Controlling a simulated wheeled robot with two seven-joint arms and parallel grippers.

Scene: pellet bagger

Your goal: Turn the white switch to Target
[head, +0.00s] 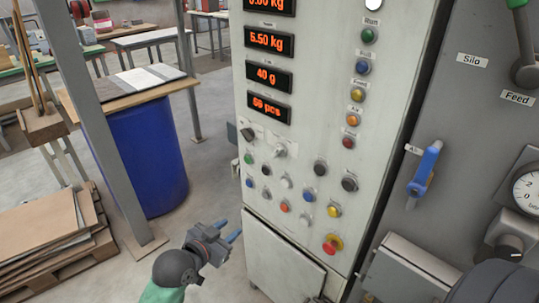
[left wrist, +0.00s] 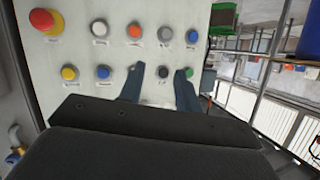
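The white switch (head: 280,150) is a small pale knob in the upper row of controls on the grey panel, below the orange displays. A black knob (head: 248,134) is up and left of it. My left gripper (head: 231,230) is low, left of the cabinet's front edge in the head view, with its two blue-grey fingers apart and empty. The white switch is not clear there; the gripper body hides the lower panel. My right gripper is out of view.
Coloured buttons crowd the panel around the switch, including a red emergency stop (head: 331,244). A blue lever (head: 424,170) and a gauge (head: 527,190) are at the right. A blue barrel (head: 148,155) and a grey post (head: 95,110) stand at the left.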

